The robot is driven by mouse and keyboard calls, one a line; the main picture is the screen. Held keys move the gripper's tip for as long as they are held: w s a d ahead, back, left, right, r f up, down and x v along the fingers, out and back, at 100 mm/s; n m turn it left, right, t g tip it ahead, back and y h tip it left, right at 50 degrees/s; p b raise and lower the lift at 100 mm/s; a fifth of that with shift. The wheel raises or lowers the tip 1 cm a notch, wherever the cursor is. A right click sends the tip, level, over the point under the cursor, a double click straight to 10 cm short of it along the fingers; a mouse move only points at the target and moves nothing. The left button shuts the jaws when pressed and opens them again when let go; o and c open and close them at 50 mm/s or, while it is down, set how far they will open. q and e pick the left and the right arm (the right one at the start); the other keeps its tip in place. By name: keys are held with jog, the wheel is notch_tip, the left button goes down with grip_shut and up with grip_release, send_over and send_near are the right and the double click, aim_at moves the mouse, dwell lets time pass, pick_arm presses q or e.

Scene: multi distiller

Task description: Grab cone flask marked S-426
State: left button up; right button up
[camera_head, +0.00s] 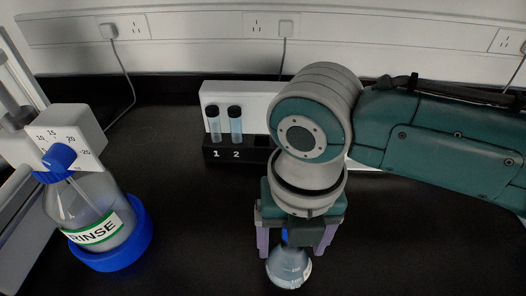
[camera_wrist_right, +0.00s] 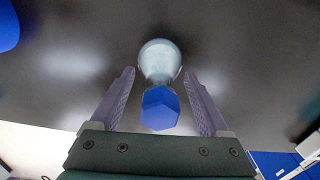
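A cone flask (camera_head: 289,270) with pale liquid stands on the black bench at the lower middle of the head view. The wrist view shows its rounded body (camera_wrist_right: 160,58) and blue faceted stopper (camera_wrist_right: 160,108). No marking is readable on it. My right gripper (camera_head: 293,252) is above the flask, pointing down. In the wrist view, its purple fingers (camera_wrist_right: 159,75) are open on either side of the stopper and neck, with a gap at each side. My gripper body partly hides the stopper in the head view. My left gripper is not in view.
A bottle labelled RINSE (camera_head: 98,226) with a blue base stands at left under a dial unit (camera_head: 70,140). Behind my right arm, a black rack (camera_head: 233,156) marked 1 and 2 holds two capped vials. The bench between bottle and flask is clear.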

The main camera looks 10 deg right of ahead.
grip_shut()
dwell(0.4)
dwell(0.4)
